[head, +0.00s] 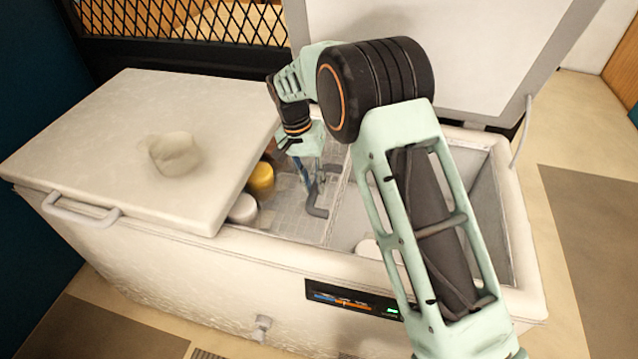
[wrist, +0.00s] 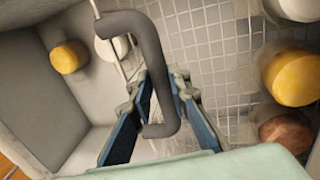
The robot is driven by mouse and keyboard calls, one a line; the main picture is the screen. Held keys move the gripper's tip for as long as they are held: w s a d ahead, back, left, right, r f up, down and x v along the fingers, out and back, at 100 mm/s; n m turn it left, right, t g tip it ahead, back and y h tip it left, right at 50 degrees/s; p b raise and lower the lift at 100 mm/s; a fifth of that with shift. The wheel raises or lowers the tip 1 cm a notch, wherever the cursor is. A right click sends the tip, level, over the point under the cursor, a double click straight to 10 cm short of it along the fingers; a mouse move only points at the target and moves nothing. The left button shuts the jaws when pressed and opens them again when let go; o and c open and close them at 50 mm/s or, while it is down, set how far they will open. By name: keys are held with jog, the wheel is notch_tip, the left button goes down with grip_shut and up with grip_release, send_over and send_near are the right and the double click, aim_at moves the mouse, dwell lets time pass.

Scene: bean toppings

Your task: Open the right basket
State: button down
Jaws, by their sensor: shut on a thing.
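An open chest freezer (head: 240,285) fills the middle of the head view. A wire-mesh basket (head: 285,225) shows inside it, and its fine grid also fills much of the wrist view (wrist: 220,65). A dark grey bent handle (head: 318,205) rises at the basket. My gripper (head: 310,168) reaches down into the freezer at this handle. In the wrist view, my gripper (wrist: 162,92) has its blue fingers on either side of the handle (wrist: 150,45) and is shut on it. My arm hides part of the freezer's right compartment.
A white lid (head: 110,150) covers the freezer's left side; the right lid (head: 470,60) stands raised. A yellow tub (head: 261,178) and a white tub (head: 243,208) sit left of my gripper. A brown round item (wrist: 287,133) shows in the wrist view.

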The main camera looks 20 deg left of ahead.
jog(key=c, duration=1.8)
grip_release()
jog(key=r, duration=0.4)
jog(key=a+r, duration=0.1)
jog(key=r, duration=0.3)
jog(key=a+r, duration=0.1)
jog(key=r, duration=0.3)
jog(key=shift+a, duration=0.15)
jog(key=shift+f, duration=0.1)
